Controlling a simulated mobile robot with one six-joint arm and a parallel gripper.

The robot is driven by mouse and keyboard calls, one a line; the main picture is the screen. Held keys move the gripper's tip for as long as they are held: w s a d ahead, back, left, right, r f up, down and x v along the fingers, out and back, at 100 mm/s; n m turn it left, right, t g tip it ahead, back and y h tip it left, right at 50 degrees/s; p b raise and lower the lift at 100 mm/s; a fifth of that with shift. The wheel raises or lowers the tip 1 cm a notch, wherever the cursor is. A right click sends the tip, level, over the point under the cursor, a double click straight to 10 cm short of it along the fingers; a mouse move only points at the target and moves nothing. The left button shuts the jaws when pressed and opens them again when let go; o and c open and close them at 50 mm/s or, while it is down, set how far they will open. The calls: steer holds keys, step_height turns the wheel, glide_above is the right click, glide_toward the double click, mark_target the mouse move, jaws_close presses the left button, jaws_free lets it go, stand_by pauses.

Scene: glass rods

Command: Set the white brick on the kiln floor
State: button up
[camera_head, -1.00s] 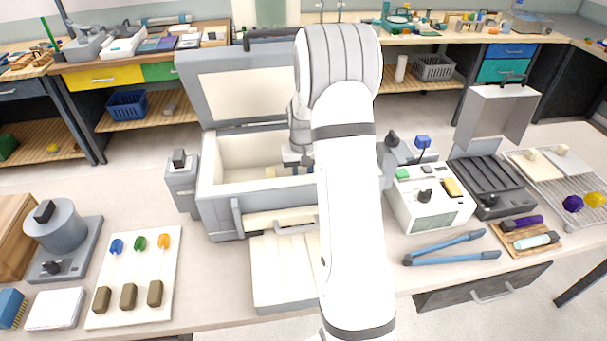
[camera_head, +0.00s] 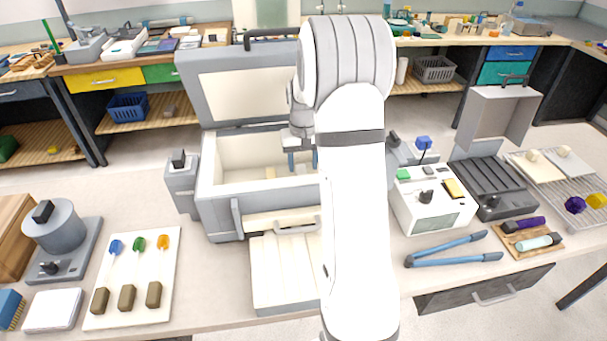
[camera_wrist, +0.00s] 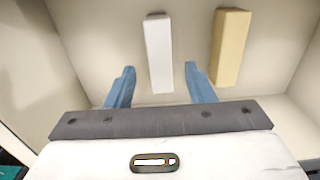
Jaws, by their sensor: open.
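The kiln (camera_head: 218,213) stands open on the bench with its lid raised at the back. My gripper (camera_head: 299,161) is inside the kiln chamber, its blue fingers pointing down and partly hidden by my arm. In the wrist view my gripper (camera_wrist: 159,68) is open. The white brick (camera_wrist: 158,50) lies lengthwise on the pale kiln floor (camera_wrist: 100,35), between the lines of the two fingers, with a gap on each side. A yellowish brick (camera_wrist: 231,48) lies beside it to the right, apart from it. The white brick is not distinguishable in the head view.
The kiln walls surround my gripper closely. A pale slab (camera_head: 278,271) lies in front of the kiln. A white control box (camera_head: 430,206) and blue tongs (camera_head: 452,250) are to the right.

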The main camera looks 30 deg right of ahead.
step_height(320, 180, up, 2)
steer(key=s+a+r+n+t, duration=0.2)
steer(key=s+a+r, duration=0.8)
steer(key=s, duration=0.2)
steer(key=s+a, duration=0.3)
steer(key=s, duration=0.4)
steer(key=s+a+n+t, duration=0.1)
steer(key=s+a, duration=0.2)
steer(key=s, duration=0.4)
steer(key=shift+s+r, duration=0.2)
steer(key=shift+s, duration=0.05)
